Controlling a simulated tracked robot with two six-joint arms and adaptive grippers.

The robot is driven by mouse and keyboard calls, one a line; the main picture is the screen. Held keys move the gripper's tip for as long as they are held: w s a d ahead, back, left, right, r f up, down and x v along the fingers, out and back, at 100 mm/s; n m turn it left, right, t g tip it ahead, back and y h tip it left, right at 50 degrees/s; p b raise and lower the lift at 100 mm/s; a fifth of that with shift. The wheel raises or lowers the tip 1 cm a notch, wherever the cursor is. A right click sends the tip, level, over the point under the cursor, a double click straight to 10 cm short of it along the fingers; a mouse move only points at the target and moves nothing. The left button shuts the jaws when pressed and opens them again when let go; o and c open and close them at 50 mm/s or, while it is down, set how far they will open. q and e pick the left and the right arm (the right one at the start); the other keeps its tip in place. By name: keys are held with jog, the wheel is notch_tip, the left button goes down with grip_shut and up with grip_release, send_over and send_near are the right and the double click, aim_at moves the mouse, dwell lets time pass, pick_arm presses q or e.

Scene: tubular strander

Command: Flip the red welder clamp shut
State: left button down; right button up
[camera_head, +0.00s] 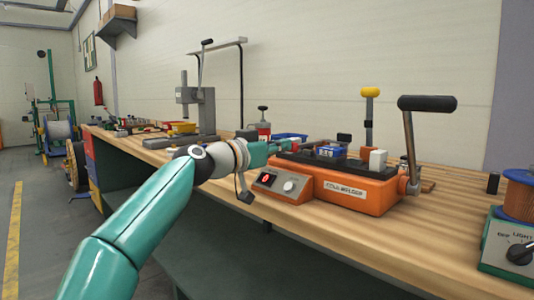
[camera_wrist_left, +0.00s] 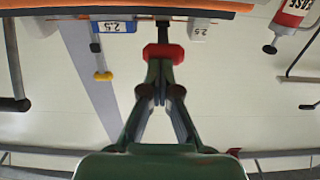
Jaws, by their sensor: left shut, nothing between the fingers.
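The orange cold welder (camera_head: 345,192) stands on the wooden bench. The red clamp (camera_wrist_left: 163,52) shows in the left wrist view as a red cap on a short dark lever, right at my fingertips. In the head view I cannot make it out behind my gripper. My left gripper (camera_head: 288,146) is at the welder's back left, above its top. In the left wrist view my left gripper (camera_wrist_left: 162,66) has its fingers closed together, with their tips at the red cap. They look in contact with it, but are not around it. My right gripper is not in view.
A black-handled crank (camera_head: 410,140) rises at the welder's right end, and a yellow-knobbed lever (camera_head: 369,115) behind it. A grey press (camera_head: 190,110) stands farther left.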

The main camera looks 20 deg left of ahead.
pick_arm(q)
notch_tip(320, 180, up, 4)
jog(key=s+p, duration=0.1)
jog(key=p, duration=0.2)
jog(key=s+a+f+b, duration=0.3)
jog(key=s+f+b, duration=0.3)
jog(key=s+b, duration=0.1)
jog(key=shift+s+a+f, duration=0.2)
jog(key=shift+a+f, duration=0.1)
jog(key=shift+a, duration=0.05)
